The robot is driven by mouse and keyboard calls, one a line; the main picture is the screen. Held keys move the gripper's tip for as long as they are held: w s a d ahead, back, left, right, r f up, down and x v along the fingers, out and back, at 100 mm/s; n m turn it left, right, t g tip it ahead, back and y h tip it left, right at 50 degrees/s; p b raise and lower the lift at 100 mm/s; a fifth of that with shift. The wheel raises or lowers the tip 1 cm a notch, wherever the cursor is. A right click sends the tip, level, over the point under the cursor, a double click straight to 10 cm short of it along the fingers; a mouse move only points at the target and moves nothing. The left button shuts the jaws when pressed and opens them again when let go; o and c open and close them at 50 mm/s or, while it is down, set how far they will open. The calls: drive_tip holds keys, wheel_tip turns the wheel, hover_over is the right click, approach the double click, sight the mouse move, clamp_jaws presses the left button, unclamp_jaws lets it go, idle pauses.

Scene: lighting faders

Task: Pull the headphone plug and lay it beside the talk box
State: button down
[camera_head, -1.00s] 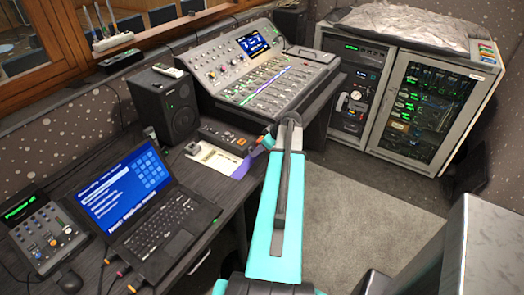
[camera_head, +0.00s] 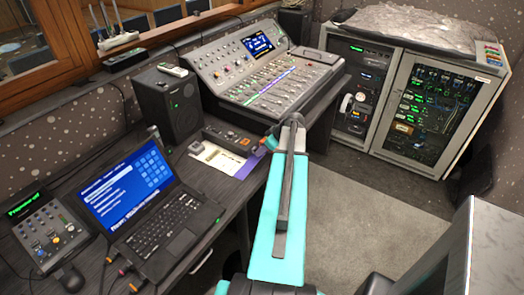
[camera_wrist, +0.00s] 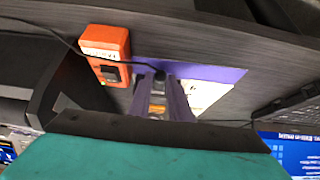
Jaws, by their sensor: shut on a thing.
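My gripper (camera_wrist: 160,85) is shut on the black headphone plug (camera_wrist: 158,77) in the wrist view. A thin black cable runs from the plug to the upper left. An orange box with a white label and a black switch (camera_wrist: 112,72), seemingly the talk box, lies on the desk just left of the gripper. In the head view only a small orange patch (camera_head: 244,142) shows beside a dark box. My gripper (camera_head: 262,150) is mostly hidden there behind my arm. I cannot tell whether the plug touches the desk.
A purple sheet (camera_wrist: 218,73) and a white paper (camera_head: 214,158) lie by the gripper. The laptop (camera_head: 150,215), speaker (camera_head: 168,103) and mixing console (camera_head: 265,78) stand around it. The desk's bare dark surface (camera_wrist: 190,42) shows beyond the orange box.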

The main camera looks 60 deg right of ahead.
drive_tip(key=shift+s, duration=0.3)
drive_tip(key=shift+s+b, duration=0.75)
drive_tip(key=shift+s, duration=1.25)
drive_tip(key=shift+s, duration=0.15)
